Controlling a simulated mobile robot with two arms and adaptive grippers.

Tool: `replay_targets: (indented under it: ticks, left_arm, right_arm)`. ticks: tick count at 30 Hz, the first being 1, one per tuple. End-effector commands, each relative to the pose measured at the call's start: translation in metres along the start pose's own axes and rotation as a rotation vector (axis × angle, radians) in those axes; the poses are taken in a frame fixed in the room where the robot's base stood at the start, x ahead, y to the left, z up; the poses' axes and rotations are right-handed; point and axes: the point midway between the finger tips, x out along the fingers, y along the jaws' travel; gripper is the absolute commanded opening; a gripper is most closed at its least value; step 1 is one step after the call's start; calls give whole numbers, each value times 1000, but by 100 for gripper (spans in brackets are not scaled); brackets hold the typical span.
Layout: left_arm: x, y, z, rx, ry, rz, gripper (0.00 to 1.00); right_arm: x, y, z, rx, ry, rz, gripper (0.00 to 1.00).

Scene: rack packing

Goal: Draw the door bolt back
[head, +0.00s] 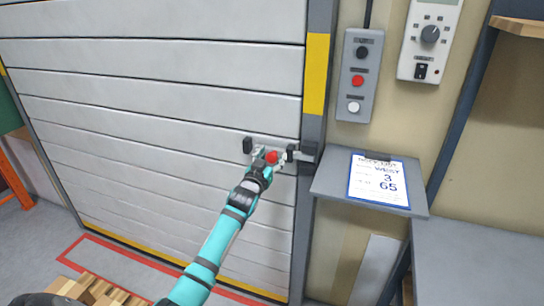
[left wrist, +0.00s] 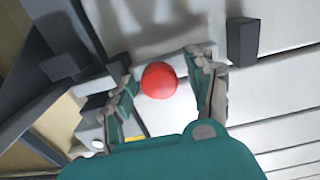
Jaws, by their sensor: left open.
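The door bolt is a light grey bar with a red knob (head: 272,157) on the grey slatted door (head: 170,110), near its right edge. Dark brackets (head: 248,145) hold the bar, and a dark keeper (head: 308,152) is on the door frame. The bar reaches toward the keeper; its tip is hard to make out. My left gripper (head: 269,159) is open at the knob, one finger on each side. In the left wrist view the red knob (left wrist: 159,80) sits between the fingers with gaps beside it. My right gripper is out of view.
Right of the frame are a button box (head: 357,77) and a white control unit (head: 431,40). A grey shelf (head: 330,185) with a clipboard (head: 379,181) juts out close to the bolt's right. A wooden pallet (head: 95,288) lies on the floor at lower left.

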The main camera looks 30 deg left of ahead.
Motion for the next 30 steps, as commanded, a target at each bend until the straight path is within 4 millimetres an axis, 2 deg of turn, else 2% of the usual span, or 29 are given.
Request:
replay_targets:
  ticks: [10,23,30]
  left_arm:
    - [4,0,0,1,0,0,56]
    - [4,0,0,1,0,0,1]
    - [4,0,1,1,-1,0,0]
  right_arm:
    - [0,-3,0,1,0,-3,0]
    - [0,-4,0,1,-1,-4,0]
    - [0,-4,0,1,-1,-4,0]
